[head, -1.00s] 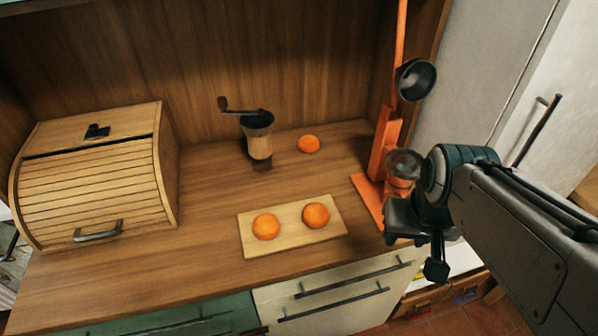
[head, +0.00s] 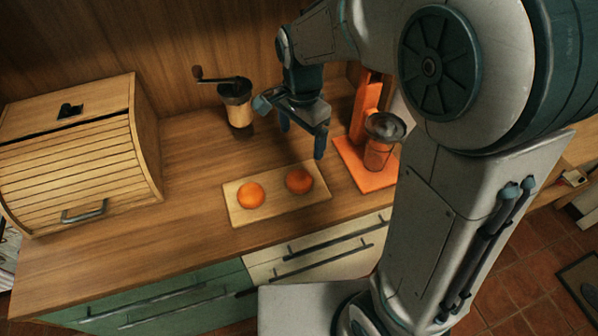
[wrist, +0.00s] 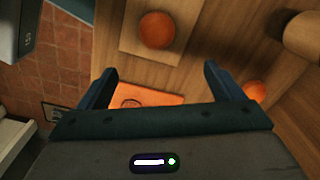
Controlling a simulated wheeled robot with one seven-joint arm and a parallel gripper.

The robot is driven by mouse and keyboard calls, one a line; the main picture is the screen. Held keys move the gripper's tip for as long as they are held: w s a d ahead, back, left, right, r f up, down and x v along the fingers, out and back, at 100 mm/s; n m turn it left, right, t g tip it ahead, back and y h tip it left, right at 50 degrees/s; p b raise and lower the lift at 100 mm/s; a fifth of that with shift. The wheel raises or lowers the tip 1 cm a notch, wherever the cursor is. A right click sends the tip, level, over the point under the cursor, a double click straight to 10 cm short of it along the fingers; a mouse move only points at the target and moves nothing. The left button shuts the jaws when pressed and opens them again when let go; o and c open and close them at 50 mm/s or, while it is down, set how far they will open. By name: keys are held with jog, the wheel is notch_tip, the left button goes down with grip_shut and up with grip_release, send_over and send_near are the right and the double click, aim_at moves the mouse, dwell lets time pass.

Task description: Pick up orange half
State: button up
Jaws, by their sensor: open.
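Two orange halves, one on the left (head: 251,195) and one on the right (head: 299,181), lie rounded side up on a wooden cutting board (head: 232,205). My gripper (head: 302,137) is open and empty, above the counter behind the board. In the wrist view, one orange half (wrist: 157,30) shows on the board (wrist: 130,42), beyond the open fingers (wrist: 160,70). Another orange half (wrist: 254,91) on the counter shows beside the right finger, partly covered by my gripper. That one is hidden behind my gripper in the head view.
An orange press (head: 366,165) stands right of the board, close to my gripper; its base (wrist: 150,100) shows between the fingers. A grinder (head: 238,105) stands at the back. A wooden bread box (head: 80,165) fills the left. Counter between box and board is clear.

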aim_at(299, 175)
notch_tip(299, 175, down, 8)
jog(key=shift+s+a+f+p, duration=0.1)
jog(key=shift+s+f+p, duration=0.05)
jog(key=shift+f, duration=0.75)
jog(key=shift+s+a+f+p, duration=0.1)
jog(key=shift+s+f+p, duration=0.1)
jog(key=shift+f, duration=0.7)
jog(key=shift+s+a+f+p, duration=0.1)
jog(key=shift+s+f, duration=0.05)
jog(key=shift+f, duration=0.75)
jog(key=c, duration=1.1)
